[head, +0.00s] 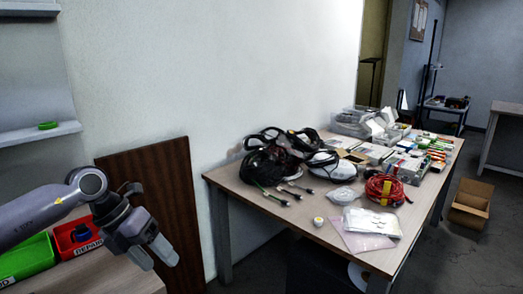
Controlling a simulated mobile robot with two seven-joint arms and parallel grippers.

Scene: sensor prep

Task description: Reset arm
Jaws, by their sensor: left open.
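My left gripper (153,256) hangs at the lower left, at the end of my left arm that comes in from the left edge. Its two grey fingers point down and to the right and stand apart. I see nothing between them. It is in front of a wooden surface at the lower left, clear of the cluttered table (308,232) on the right. My right gripper is not in view.
A green bin (27,258) and a red bin (77,237) stand beside my left arm. A brown panel (160,190) leans on the wall behind the gripper. The table holds headsets, cables and several small boxes. An open cardboard box (470,204) is on the floor.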

